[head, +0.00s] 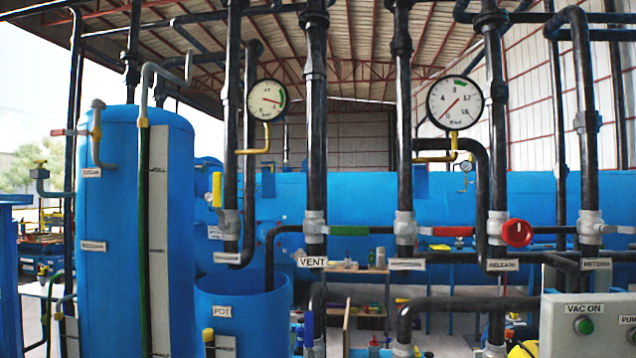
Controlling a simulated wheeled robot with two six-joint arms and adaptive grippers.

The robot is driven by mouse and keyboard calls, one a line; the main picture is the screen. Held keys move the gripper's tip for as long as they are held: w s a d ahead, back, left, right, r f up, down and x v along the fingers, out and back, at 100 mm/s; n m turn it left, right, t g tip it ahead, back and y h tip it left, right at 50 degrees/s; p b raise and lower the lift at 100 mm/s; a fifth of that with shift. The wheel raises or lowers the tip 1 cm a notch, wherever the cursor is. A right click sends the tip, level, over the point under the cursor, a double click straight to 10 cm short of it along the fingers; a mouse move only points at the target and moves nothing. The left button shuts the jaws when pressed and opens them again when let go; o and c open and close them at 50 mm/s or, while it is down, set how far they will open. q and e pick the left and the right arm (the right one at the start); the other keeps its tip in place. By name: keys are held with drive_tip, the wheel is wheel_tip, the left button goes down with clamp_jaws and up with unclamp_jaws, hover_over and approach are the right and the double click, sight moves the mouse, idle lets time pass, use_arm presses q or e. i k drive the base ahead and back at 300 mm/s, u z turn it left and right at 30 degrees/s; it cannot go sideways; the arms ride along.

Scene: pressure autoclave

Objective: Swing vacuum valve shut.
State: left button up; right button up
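I cannot read any label that names the vacuum valve. Several valves sit on the black vertical pipes. One has an upright yellow lever (217,190), with a blurred label (227,257) below it. The valve above the VENT label (312,262) has a green lever (349,231) lying level to the right. The valve above another blurred label (407,264) has a red lever (453,231), also level and pointing right. A round red handwheel (517,233) is at the valve by the RELEASE label (502,265). Neither of my grippers shows.
A tall blue tank (120,280) stands at left, beside an open blue pot (240,305). A long blue vessel (370,200) lies behind the pipes. Two dial gauges (267,100) (455,103) hang above. A grey panel (560,335) marked VAC ON is at lower right.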

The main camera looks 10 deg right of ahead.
sight(217, 176)
drive_tip(key=z, duration=0.8)
drive_tip(key=i, duration=0.45)
